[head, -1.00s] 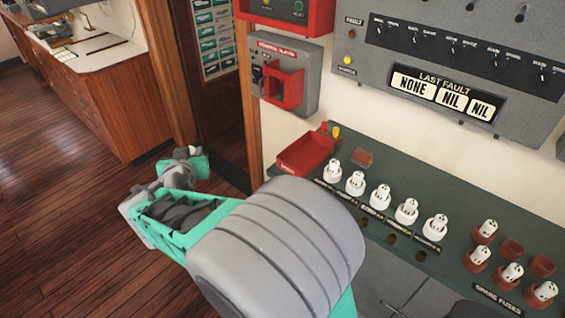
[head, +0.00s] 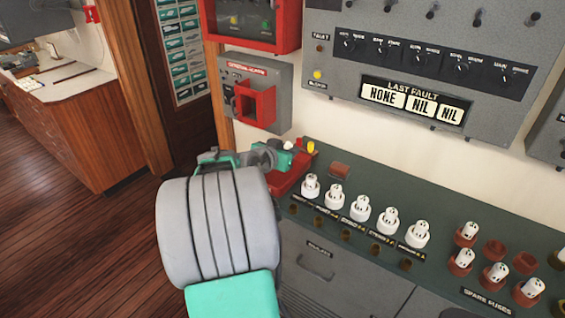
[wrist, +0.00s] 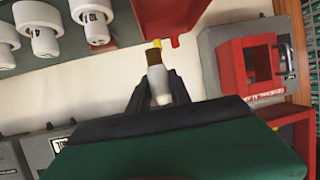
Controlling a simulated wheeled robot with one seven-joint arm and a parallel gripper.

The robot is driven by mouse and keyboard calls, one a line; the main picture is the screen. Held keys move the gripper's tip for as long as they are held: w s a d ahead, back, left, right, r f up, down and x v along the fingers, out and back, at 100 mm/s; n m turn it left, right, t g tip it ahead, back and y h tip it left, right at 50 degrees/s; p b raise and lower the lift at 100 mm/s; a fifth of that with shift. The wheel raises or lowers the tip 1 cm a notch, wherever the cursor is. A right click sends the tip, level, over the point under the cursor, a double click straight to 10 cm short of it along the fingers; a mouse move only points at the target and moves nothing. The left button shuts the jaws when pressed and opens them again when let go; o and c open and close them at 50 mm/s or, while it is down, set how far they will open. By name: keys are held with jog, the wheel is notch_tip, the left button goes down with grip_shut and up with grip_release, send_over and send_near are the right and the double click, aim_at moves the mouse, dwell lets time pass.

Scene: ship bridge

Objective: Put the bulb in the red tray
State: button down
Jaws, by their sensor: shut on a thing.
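The bulb (wrist: 159,84) shows in the wrist view as a pale body with a brown end, gripped between the dark fingers of my gripper (wrist: 157,92). In the head view my gripper (head: 288,155) is over the back-left part of the red tray (head: 291,184), and a pale tip of the bulb (head: 290,146) shows at its fingers. The tray lies at the left end of the dark green counter, partly hidden by my arm. It also shows at the top of the wrist view (wrist: 165,14). I cannot tell the bulb's exact height above the tray.
A row of white fuses (head: 360,208) stands to the tray's right, with a small red-brown block (head: 340,170) nearby. A grey box with a red frame (head: 255,103) is on the wall above left.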

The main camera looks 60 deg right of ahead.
jog(key=w+d+f, duration=0.1)
jog(key=f, duration=0.1)
jog(key=w+d+f, duration=0.1)
jog(key=f, duration=0.1)
jog(key=w+d+f+p, duration=0.1)
jog(key=d, duration=0.1)
jog(key=shift+w+f, duration=0.25)
jog(key=shift+f, duration=0.15)
jog(key=f, duration=0.1)
jog(key=f+p, duration=0.1)
jog(key=f, duration=0.1)
jog(key=shift+w+d+f, duration=0.15)
jog(key=shift+d+f, duration=0.05)
jog(key=shift+f, duration=0.1)
jog(key=shift+f, duration=0.2)
jog(key=c, duration=1.2)
grip_release()
jog(key=shift+r, duration=0.1)
jog(key=shift+o, duration=0.2)
